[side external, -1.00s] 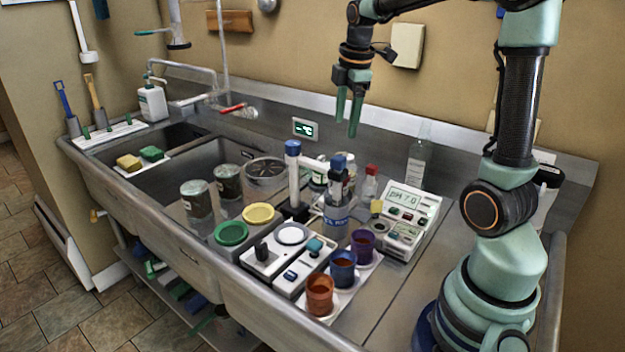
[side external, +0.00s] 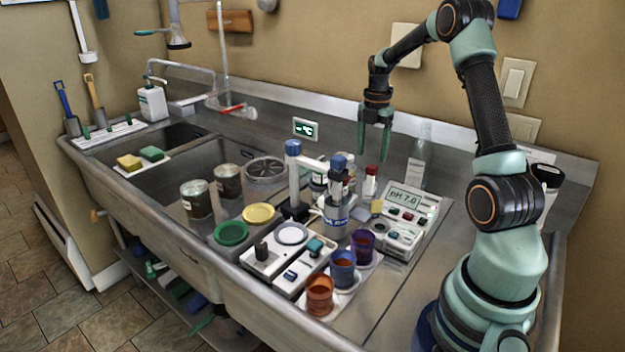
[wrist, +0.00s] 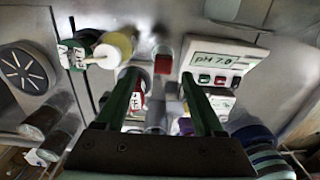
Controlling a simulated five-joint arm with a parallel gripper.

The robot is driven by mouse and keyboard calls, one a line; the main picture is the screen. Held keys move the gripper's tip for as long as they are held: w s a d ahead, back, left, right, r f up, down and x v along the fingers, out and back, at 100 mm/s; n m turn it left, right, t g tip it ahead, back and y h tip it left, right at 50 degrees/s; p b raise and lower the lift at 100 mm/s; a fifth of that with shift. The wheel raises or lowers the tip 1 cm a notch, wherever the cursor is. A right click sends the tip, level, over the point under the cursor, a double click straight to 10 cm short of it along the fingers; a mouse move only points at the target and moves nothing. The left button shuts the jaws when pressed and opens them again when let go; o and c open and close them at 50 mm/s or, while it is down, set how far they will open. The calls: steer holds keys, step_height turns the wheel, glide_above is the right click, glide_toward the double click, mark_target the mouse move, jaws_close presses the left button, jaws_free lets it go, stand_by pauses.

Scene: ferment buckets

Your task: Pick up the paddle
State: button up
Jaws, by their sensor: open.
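I cannot make out for certain which thing is the paddle. Two upright long-handled tools stand by the white rack at the far left of the sink, one with a blue handle (side external: 63,99) and one with a wooden handle (side external: 94,92); their lower ends are small in view. My gripper (side external: 375,150) is open and empty, pointing down above the back right of the counter, far from those tools. In the wrist view, my gripper (wrist: 160,76) has its two green fingers apart, with a red-capped bottle (wrist: 163,64) showing beyond and between the tips.
The pH meter (side external: 405,216) stands right of the bottles. A clear bottle (side external: 417,168) is behind it. A blue-topped stand (side external: 293,172), several coloured cups, such as the orange cup (side external: 319,295), and jars crowd the counter. The right counter strip (side external: 385,310) is bare.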

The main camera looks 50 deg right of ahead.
mark_target(372, 166)
steer(key=shift+s+f, duration=0.15)
steer(key=shift+f, duration=1.3)
steer(key=shift+s+f, duration=0.1)
steer(key=shift+f, duration=1.3)
jaws_close()
